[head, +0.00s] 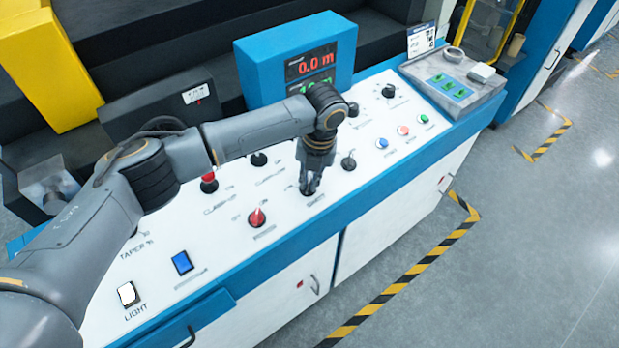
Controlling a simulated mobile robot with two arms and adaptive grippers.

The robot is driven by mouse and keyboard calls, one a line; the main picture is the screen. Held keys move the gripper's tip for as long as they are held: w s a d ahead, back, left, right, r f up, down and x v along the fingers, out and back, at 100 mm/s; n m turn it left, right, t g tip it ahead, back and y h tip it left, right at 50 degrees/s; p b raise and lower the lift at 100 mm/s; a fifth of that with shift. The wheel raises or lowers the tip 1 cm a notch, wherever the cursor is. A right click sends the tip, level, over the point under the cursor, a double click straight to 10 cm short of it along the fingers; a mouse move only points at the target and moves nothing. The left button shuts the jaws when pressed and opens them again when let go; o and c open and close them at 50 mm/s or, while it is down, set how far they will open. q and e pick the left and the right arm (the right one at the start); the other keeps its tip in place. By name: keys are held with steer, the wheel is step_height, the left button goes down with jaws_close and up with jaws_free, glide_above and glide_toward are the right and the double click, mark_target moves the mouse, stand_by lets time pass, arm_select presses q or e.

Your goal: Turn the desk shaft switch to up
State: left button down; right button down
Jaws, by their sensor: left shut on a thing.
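The white control desk (215,232) runs diagonally across the head view, with rows of knobs, switches and buttons. My left gripper (311,188) reaches down to the desk's middle, just above a label that seems to read SHAFT. It is shut on the shaft switch (308,192), which the fingers mostly hide. I cannot tell which way the switch points. My right gripper is not in view.
A black knob (349,162) is close to the right of my gripper, and a red knob (257,217) is to its lower left. A blue display box (262,75) reading 0.0 m stands behind. Striped floor tape (408,275) runs in front.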

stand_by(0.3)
arm_select(q)
steer(key=c, duration=1.4)
jaws_free()
steer(key=r, duration=0.4)
steer(key=d+r, duration=0.1)
steer(key=r, duration=0.7)
steer(key=shift+s+d, duration=0.1)
steer(key=shift+d, duration=0.15)
steer(key=shift+f, duration=0.15)
